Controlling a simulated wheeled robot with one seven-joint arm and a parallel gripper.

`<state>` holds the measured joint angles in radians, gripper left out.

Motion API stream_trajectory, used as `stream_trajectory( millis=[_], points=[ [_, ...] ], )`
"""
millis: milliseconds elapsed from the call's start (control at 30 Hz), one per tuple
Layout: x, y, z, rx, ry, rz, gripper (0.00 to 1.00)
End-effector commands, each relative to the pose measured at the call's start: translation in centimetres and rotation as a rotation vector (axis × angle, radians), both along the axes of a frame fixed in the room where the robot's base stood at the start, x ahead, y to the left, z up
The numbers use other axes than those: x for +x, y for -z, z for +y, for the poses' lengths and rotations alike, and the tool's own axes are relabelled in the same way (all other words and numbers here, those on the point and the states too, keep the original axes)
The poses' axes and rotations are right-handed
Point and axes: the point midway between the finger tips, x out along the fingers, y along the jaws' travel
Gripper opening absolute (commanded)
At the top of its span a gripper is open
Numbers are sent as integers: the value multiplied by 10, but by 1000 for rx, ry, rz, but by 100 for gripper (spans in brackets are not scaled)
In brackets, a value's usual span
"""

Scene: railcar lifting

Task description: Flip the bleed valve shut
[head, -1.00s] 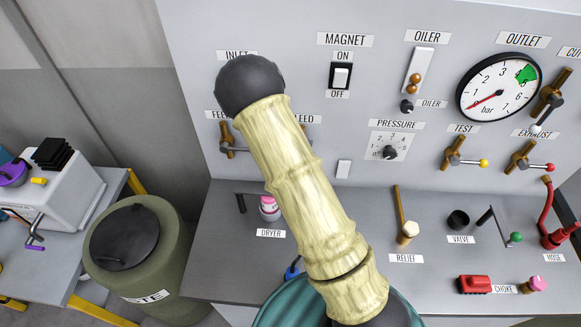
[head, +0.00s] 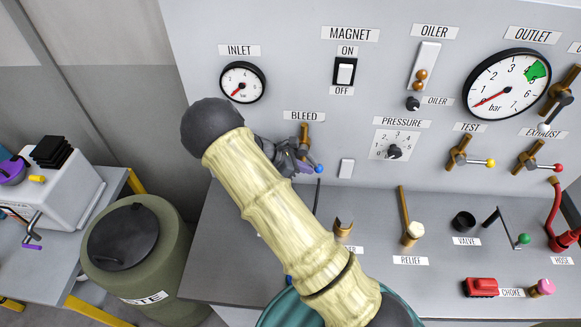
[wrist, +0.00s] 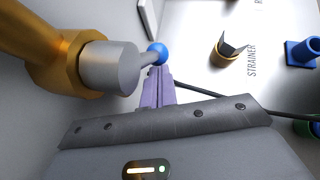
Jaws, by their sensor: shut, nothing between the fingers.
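The bleed valve (head: 304,133) is a brass fitting under the BLEED label on the panel. Its short lever ends in a blue knob (head: 319,169), to the lower right of the brass body. In the wrist view the brass body (wrist: 50,62), the grey lever (wrist: 112,68) and the blue knob (wrist: 157,54) show up close. My gripper (head: 301,167) is shut and empty, with purple fingers (wrist: 157,78). Its fingertips are right at the blue knob; whether they touch it I cannot tell. My forearm hides the FEED valve in the head view.
The INLET gauge (head: 243,83) is above my arm. The PRESSURE dial (head: 395,152) and a TEST valve (head: 460,153) are to the right. Below is a shelf with the RELIEF fitting (head: 411,232). In the wrist view a strainer fitting (wrist: 228,50) and a black cable lie to the right.

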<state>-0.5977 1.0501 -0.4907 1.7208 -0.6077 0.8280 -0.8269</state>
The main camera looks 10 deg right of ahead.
Motion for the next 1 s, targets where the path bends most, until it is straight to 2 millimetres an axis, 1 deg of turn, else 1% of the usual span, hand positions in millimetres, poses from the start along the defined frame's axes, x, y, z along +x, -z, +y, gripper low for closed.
stream_trajectory(
  millis=[100,200,700,867,1000],
  points=[
    [-1,0,-8,-25,11,7,0],
    [-1,0,-11,-35,16,10,0],
    [-1,-2,-12,-36,16,11,0],
    [0,-12,-11,-35,16,8,0],
    [0,-30,-11,-34,17,6,0]
  ],
)
